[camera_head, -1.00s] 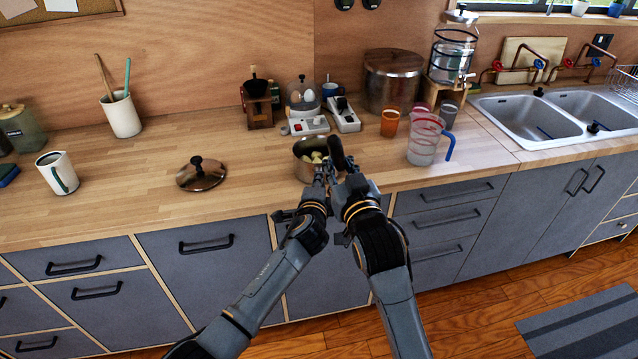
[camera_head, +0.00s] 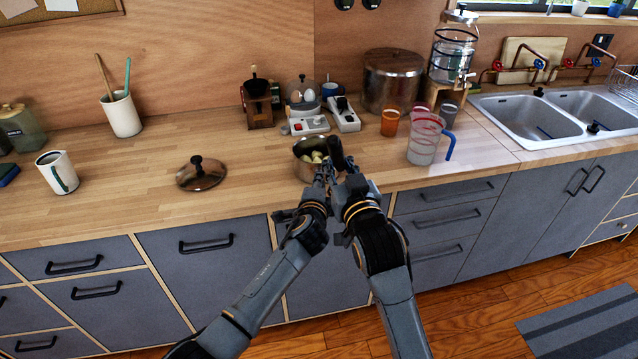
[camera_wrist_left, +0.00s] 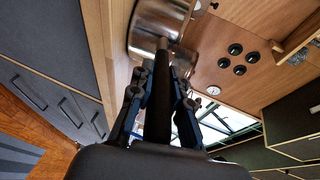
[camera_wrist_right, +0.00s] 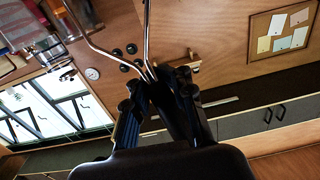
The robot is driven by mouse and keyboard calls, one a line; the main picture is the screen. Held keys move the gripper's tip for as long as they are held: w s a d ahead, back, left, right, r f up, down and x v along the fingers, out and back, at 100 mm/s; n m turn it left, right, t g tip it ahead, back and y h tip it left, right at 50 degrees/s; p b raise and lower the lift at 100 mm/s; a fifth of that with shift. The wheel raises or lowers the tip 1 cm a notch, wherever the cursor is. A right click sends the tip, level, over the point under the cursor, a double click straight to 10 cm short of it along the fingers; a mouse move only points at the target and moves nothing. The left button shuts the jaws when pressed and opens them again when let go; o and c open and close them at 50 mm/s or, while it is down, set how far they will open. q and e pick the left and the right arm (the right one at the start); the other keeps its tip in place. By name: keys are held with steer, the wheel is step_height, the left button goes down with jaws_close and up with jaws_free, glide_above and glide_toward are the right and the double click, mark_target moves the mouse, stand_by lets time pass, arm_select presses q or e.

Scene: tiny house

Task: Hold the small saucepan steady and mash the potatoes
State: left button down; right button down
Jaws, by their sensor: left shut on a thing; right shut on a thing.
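The small saucepan (camera_head: 304,166) stands on the wooden counter in the head view, with pale potato pieces (camera_head: 312,157) inside. My left gripper (camera_head: 324,176) is at its right front side, shut on the saucepan's handle. The left wrist view shows the shiny saucepan (camera_wrist_left: 148,30) just beyond the fingers. My right gripper (camera_head: 346,176) is just right of the left one, shut on the masher. The masher's dark handle (camera_head: 336,153) rises beside the pan's right rim, and its bent metal wires (camera_wrist_right: 148,40) show in the right wrist view. The masher's lower end is hidden in the head view.
A lid (camera_head: 201,174) lies left of the pan. Behind are a grinder (camera_head: 258,104), an egg cooker (camera_head: 304,100) and a large pot (camera_head: 393,80). Counter is clear around the lid.

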arm_select(q)
steer(key=shift+d+f, duration=0.1)
arm_select(e)
steer(key=shift+a+r, duration=0.1)
arm_select(q)
steer(key=shift+s+f, duration=0.15)
steer(key=shift+f, duration=0.15)
steer(key=c, duration=1.2)
jaws_free()
steer(key=shift+r, duration=0.15)
steer(key=shift+o, duration=0.2)
steer(key=shift+r, duration=0.1)
